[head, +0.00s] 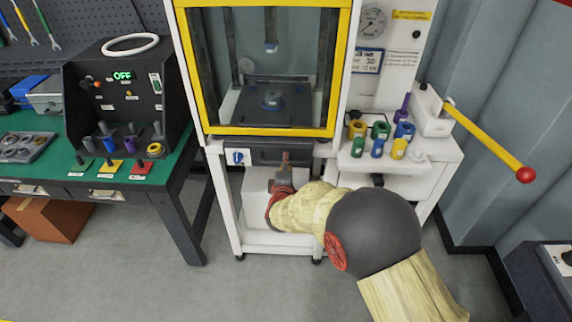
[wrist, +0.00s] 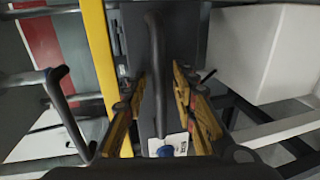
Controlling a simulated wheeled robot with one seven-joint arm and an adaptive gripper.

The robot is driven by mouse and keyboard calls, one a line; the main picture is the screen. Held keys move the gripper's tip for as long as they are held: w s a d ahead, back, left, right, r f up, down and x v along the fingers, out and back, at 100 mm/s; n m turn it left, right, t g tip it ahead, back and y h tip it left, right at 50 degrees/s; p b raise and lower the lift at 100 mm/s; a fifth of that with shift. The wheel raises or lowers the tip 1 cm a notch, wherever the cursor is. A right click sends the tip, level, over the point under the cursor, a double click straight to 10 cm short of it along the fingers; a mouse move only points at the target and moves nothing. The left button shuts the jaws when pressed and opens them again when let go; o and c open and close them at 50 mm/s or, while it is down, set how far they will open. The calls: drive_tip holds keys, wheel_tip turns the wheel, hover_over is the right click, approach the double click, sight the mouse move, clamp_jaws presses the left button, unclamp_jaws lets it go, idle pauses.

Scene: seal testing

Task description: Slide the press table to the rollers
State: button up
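The press (head: 183,70) has a yellow-framed clear guard (head: 270,131) across its front. Behind the guard, a dark table plate (head: 240,112) carries a round dark fixture (head: 271,101). Below the guard is a dark front panel (head: 315,152) with a blue knob on a white label (head: 238,157). My gripper (head: 285,157) is at this panel. In the wrist view, a dark bar handle (wrist: 157,60) stands between my open gripper's (wrist: 159,75) fingers, with a gap on both sides. The fingers partly hide the panel. I cannot make out the rollers.
A lever with a yellow shaft (head: 485,138) and red knob sticks out at the right. Several coloured cylinders (head: 379,130) stand on the white side shelf. A green-topped bench (head: 60,155) with a black test box (head: 115,105) is at the left. A white box (head: 258,190) sits under the panel.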

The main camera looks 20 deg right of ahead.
drive_tip(key=shift+c, duration=1.3)
drive_tip(key=c, duration=0.4)
clamp_jaws()
